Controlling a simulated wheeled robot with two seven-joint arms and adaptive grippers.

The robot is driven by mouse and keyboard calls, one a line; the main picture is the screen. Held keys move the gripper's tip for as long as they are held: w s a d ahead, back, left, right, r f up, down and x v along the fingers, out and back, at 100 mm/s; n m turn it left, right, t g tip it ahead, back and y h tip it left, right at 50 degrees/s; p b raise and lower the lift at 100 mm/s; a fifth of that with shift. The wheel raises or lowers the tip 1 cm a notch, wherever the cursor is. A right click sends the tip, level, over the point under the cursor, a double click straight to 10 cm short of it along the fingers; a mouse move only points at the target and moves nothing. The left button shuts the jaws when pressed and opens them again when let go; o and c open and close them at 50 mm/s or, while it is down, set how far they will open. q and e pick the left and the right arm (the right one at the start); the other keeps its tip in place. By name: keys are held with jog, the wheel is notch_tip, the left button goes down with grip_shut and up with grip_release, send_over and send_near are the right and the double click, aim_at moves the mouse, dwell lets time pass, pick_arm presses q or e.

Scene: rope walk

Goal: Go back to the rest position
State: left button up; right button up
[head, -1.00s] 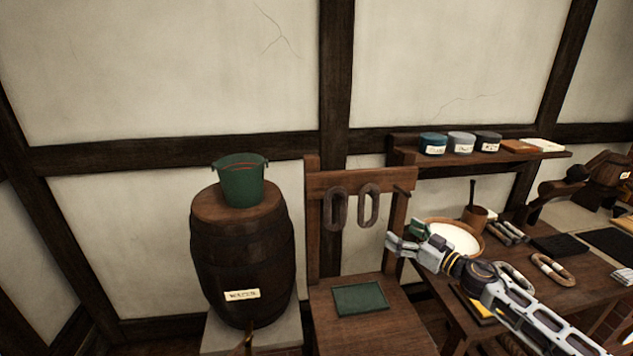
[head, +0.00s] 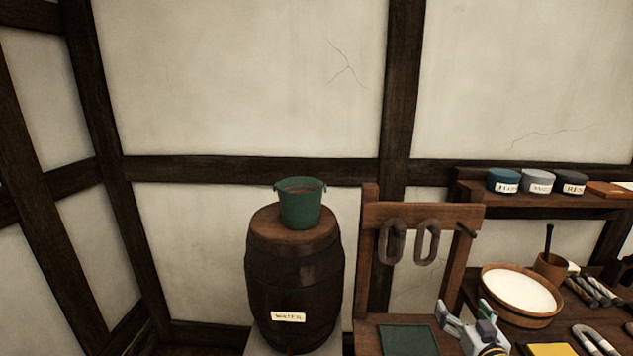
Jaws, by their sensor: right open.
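My right gripper (head: 464,318) is at the bottom of the head view, right of centre. Its fingers are spread and nothing shows between them. It is in front of the wooden stand and to the right of the green mat (head: 408,341). The rest of the right arm runs out of the bottom edge. My left gripper is not in the picture.
A green bucket (head: 301,205) stands on a barrel labelled WATER (head: 293,285). Two dark rings (head: 391,242) hang on the wooden stand (head: 420,212). A bowl of white stuff (head: 519,292) is right of my gripper. A shelf (head: 540,203) holds labelled tins.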

jog(key=s+a+f+n+g, duration=0.1)
jog(key=s+a+f+g, duration=0.35)
jog(key=s, duration=0.45)
jog(key=s+a+f+n+g+y, duration=0.1)
jog(key=s+a+f+g, duration=0.4)
jog(key=s, duration=0.3)
jog(key=s+a+f+n+g, duration=0.1)
jog(key=s+a+f+g, duration=0.3)
jog(key=s+a, duration=0.4)
jog(key=s+d+f+g, duration=0.1)
jog(key=s+f, duration=0.1)
jog(key=f, duration=1.4)
jog(key=s+d+f, duration=0.1)
jog(key=f, duration=1.6)
jog(key=s+d+f, duration=0.1)
jog(key=s+f, duration=0.9)
jog(key=s, duration=0.1)
jog(key=s+d+f+g, duration=0.1)
jog(key=s+d+f, duration=0.1)
jog(key=s+f, duration=0.7)
jog(key=s, duration=0.3)
jog(key=shift+d+f, duration=0.25)
jog(key=shift+f, duration=0.15)
